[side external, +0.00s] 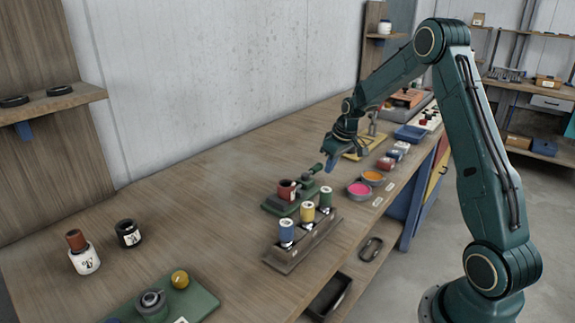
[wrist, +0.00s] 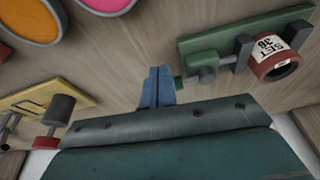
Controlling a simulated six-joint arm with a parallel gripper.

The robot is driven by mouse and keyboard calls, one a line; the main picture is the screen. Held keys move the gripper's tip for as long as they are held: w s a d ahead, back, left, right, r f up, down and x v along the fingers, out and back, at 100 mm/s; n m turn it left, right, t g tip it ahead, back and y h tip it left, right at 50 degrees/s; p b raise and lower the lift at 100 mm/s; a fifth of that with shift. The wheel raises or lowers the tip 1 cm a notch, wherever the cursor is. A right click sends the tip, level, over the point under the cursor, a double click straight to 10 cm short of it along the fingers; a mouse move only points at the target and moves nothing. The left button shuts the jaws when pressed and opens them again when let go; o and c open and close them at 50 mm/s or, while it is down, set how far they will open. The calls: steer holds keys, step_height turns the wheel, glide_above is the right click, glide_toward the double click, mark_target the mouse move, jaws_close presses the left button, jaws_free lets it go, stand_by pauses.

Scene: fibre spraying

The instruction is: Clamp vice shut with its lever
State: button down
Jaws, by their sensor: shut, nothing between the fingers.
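The vice (side external: 301,199) has a green base and stands on the bench. It also shows at the upper right of the wrist view (wrist: 215,40). A dark red cylinder (side external: 286,190) sits between its grey jaws; in the wrist view it (wrist: 272,62) carries a white "SET 36" label. The lever (side external: 317,168) has a green grip and points up toward my gripper. My gripper (side external: 331,167) is shut and empty, its blue fingers (wrist: 158,72) right beside the lever's end (wrist: 178,83). I cannot tell whether they touch. The lever's far part is hidden in the wrist view.
A wooden rack (side external: 290,252) with blue, yellow and green spools stands in front of the vice. Pink (side external: 358,188) and orange (side external: 373,176) dishes lie to the right.

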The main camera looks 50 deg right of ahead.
steer(key=s+v, duration=0.1)
steer(key=v, duration=1)
steer(key=shift+s+f, duration=0.2)
steer(key=shift+f, duration=0.05)
